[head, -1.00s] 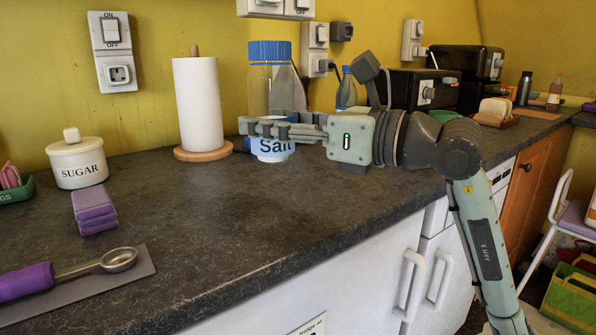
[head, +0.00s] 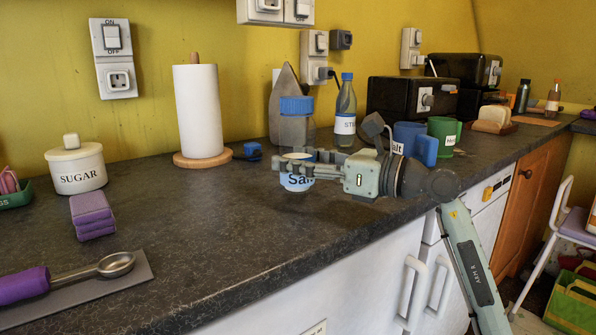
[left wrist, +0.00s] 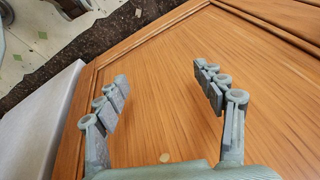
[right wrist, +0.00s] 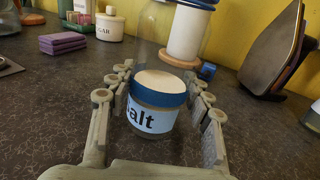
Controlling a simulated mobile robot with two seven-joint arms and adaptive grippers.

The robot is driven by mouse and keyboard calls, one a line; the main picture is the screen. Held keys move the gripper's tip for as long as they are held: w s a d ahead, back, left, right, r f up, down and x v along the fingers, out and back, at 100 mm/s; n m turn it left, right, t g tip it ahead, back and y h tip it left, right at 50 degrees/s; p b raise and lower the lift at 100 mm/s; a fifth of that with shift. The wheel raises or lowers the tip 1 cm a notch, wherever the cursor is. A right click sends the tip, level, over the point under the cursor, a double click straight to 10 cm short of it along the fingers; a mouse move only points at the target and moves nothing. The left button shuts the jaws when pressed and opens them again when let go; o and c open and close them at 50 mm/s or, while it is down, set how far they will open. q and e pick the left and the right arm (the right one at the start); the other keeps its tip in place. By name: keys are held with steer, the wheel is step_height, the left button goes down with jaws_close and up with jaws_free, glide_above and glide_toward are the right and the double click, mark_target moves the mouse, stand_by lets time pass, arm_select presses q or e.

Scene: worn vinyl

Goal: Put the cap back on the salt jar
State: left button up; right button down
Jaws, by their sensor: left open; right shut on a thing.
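The salt jar (head: 297,181) is tall clear glass with a blue "Salt" label low down and white salt inside. My right gripper (head: 300,165) is shut around its lower part. It stands upright over the counter; I cannot tell whether its base touches. The blue ribbed cap (head: 296,105) is at the jar's top, though I cannot tell how firmly it sits. In the right wrist view the jar (right wrist: 150,119) is between the right fingers (right wrist: 160,100), with the cap cut off at the top edge. My left gripper (left wrist: 165,95) is open and empty before a wooden cupboard door.
A paper-towel roll (head: 198,110) and a small blue item (head: 252,151) are left of the jar. An iron (head: 277,105) and a bottle (head: 345,113) stand behind. A blue mug (head: 425,149) and green mug (head: 446,131) are to the right.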

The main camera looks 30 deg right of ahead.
steer(key=shift+f, duration=1)
arm_select(q)
steer(key=shift+w+r, duration=0.1)
steer(key=shift+r, duration=0.4)
arm_select(e)
steer(key=shift+f, duration=0.15)
arm_select(q)
steer(key=shift+s+r, duration=0.1)
steer(key=shift+s, duration=0.25)
arm_select(e)
steer(key=c, duration=0.7)
jaws_free()
arm_select(q)
steer(key=shift+w, duration=0.1)
